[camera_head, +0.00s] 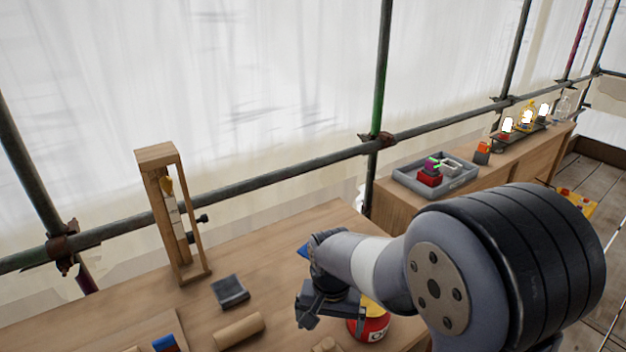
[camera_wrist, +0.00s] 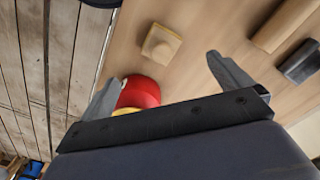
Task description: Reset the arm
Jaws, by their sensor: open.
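My gripper (camera_head: 318,308) is over the near wooden workbench (camera_head: 255,270), pointing down. In the wrist view its two fingers (camera_wrist: 162,70) are spread wide with nothing held between them. A red and yellow round container (camera_head: 372,328) stands on the bench just right of my gripper in the head view, partly hidden by my arm. In the wrist view the red container (camera_wrist: 142,92) shows beside the left finger, its lower part covered by the gripper body. I cannot tell whether they touch.
A wooden frame stand (camera_head: 172,215) rises at the bench's back left. A dark grey block (camera_head: 230,291), a wooden cylinder (camera_head: 238,330) and a small wooden piece (camera_wrist: 161,44) lie near my gripper. A grey tray (camera_head: 405,178) with coloured items sits on the far bench. Scaffold poles run behind.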

